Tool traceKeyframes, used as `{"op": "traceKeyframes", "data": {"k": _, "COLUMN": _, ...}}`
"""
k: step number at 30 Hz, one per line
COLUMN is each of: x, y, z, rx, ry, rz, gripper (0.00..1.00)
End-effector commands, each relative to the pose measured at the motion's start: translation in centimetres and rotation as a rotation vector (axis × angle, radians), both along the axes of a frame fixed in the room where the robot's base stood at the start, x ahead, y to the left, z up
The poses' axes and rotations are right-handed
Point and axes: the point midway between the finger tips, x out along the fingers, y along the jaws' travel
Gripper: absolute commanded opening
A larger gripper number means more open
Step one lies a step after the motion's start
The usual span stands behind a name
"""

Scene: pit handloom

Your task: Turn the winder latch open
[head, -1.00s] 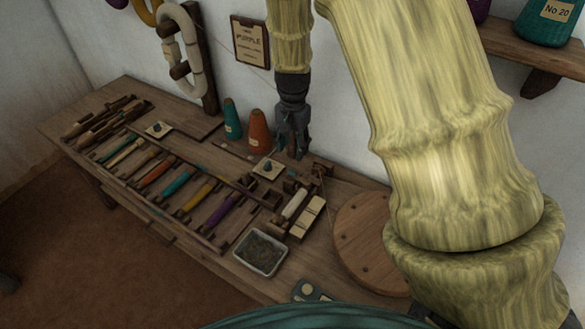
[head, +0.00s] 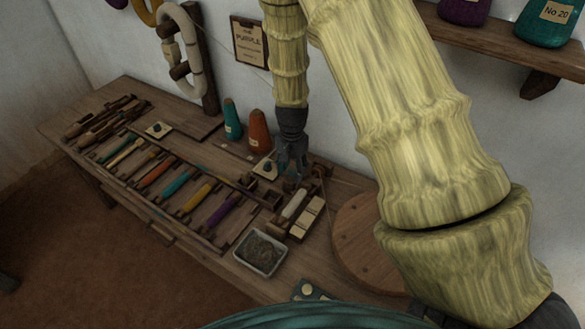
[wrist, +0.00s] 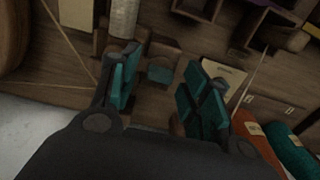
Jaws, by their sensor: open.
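My gripper (head: 292,176) is open and points down over the winder end of the bench, just behind the white bobbin (head: 294,204). In the wrist view, a small dark teal block (wrist: 160,73) on a wooden mount shows between the two spread fingers (wrist: 162,62); it may be the winder latch, but I cannot tell for sure. The fingers appear apart from it, with a gap on each side. In the head view my gripper hides this spot. The round wooden winder wheel (head: 352,238) stands to the right, partly behind my arm.
A pale plate (head: 263,168) with a knob lies just left of my gripper. Teal (head: 232,120) and orange (head: 259,133) cones stand behind. A rack of coloured bobbins (head: 180,182) lies left, and a grey tray (head: 260,253) in front. The wall is close behind.

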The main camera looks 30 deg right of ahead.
Motion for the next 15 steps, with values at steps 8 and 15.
{"op": "traceKeyframes", "data": {"k": 8, "x": -0.02, "y": -0.03, "z": 0.01, "rx": 0.0, "ry": 0.0, "rz": -0.001, "gripper": 0.23}}
{"op": "traceKeyframes", "data": {"k": 15, "x": 0.0, "y": -0.01, "z": 0.02, "rx": 0.0, "ry": 0.0, "rz": 0.0, "gripper": 0.01}}
